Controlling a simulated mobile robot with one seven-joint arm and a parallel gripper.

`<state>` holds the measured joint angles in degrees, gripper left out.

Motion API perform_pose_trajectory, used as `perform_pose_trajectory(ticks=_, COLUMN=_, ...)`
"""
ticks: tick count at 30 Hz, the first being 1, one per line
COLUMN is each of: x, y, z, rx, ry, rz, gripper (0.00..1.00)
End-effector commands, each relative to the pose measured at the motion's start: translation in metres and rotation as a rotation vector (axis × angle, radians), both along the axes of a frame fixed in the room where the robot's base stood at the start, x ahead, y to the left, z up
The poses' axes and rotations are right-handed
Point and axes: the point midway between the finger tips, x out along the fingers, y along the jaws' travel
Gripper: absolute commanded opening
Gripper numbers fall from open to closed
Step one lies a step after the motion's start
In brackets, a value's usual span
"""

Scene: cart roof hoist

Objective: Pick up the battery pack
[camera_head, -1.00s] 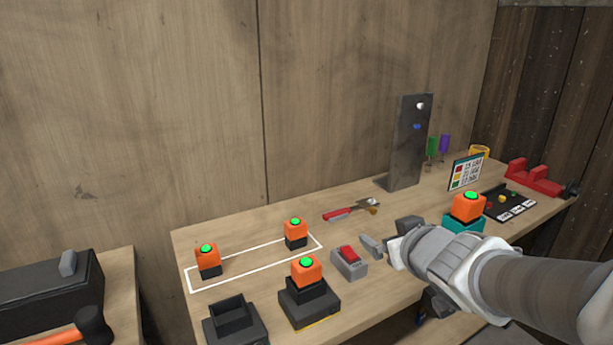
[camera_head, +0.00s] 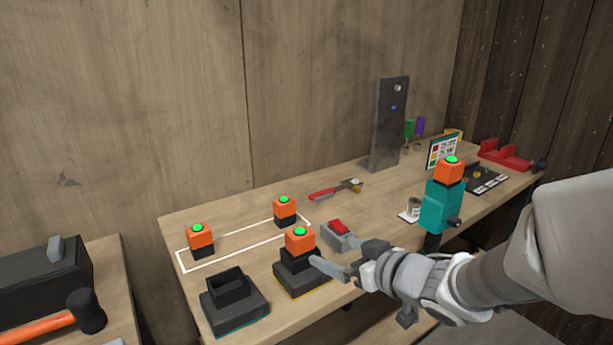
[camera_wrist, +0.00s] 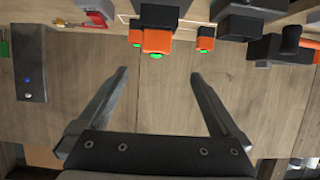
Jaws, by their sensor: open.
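Several orange battery packs with green tops and black lower parts are in view. One battery pack (camera_head: 299,241) sits in a black dock (camera_head: 302,283) near the bench's front edge. Two more packs, one at left (camera_head: 199,238) and one at right (camera_head: 284,209), stand at the white outline. Another pack (camera_head: 449,171) sits on top of a teal tool (camera_head: 440,208). My gripper (camera_head: 335,282) is open and empty, just right of the docked pack and apart from it. In the upside-down wrist view, the docked pack (camera_wrist: 157,40) lies beyond the open fingers (camera_wrist: 158,74).
An empty black dock (camera_head: 234,305) is left of the occupied one. A grey box with a red switch (camera_head: 340,234) is close behind my gripper. A red-handled tool (camera_head: 325,194) and tall dark post (camera_head: 388,125) are farther back. A hammer (camera_head: 60,318) lies on the left bench.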

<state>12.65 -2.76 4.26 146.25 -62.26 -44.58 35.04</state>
Motion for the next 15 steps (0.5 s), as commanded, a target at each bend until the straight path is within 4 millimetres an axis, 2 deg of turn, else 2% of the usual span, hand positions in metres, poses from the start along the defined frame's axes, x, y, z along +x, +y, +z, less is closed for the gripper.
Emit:
perform_pose_trajectory(ticks=6, x=0.01, y=0.008, z=-0.002, rx=-0.001, ry=0.006, rz=-0.002, gripper=1.0)
perform_pose_trajectory(ticks=9, x=0.028, y=0.02, z=-0.019, rx=-0.003, ry=0.001, rz=0.001, gripper=1.0)
perform_pose_trajectory(ticks=15, x=0.062, y=0.041, z=-0.035, rx=-0.004, ry=0.001, rz=0.0, gripper=1.0)
